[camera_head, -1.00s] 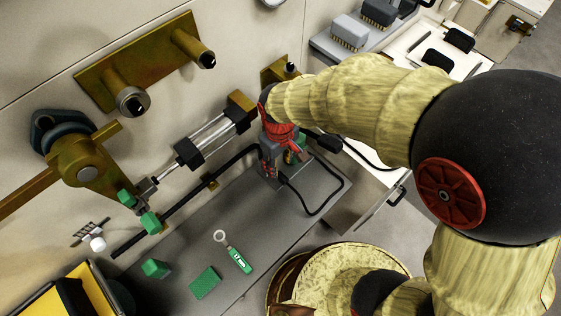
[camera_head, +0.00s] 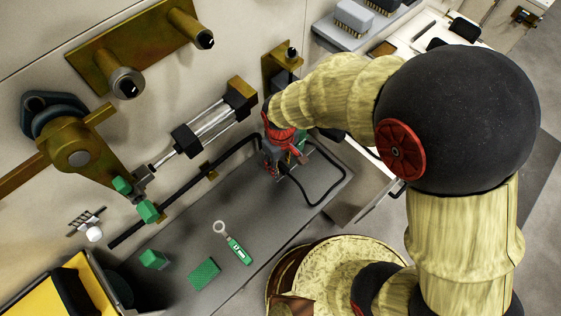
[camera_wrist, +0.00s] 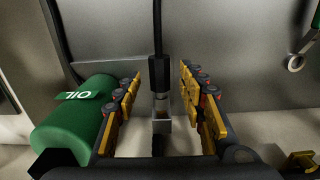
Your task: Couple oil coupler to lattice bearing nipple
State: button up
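My gripper (camera_wrist: 163,98) is open, its orange-and-grey fingers on either side of a black coupler (camera_wrist: 159,72) on a dark hose. A gap shows on both sides of the coupler. Its metal lower end meets a small grey bracket (camera_wrist: 161,123); I cannot tell how it sits there. A green cylinder marked OIL (camera_wrist: 72,122) lies left of the fingers. In the head view my gripper (camera_head: 277,150) is low over the far end of the grey bench, and its fingertips are unclear. A lattice-like piece (camera_head: 87,219) with a white knob (camera_head: 94,234) is at left; I cannot make out a nipple.
The grey bench (camera_head: 215,200) carries a green-handled ring tool (camera_head: 235,247), a green pad (camera_head: 204,274) and a green block (camera_head: 153,259). A cylinder with a rod (camera_head: 205,128) and brass bearing plates (camera_head: 140,50) line the wall. A yellow-topped bin (camera_head: 75,285) stands front left.

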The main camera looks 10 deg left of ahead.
jog(key=shift+c, duration=1.2)
jog(key=c, duration=0.7)
grip_shut()
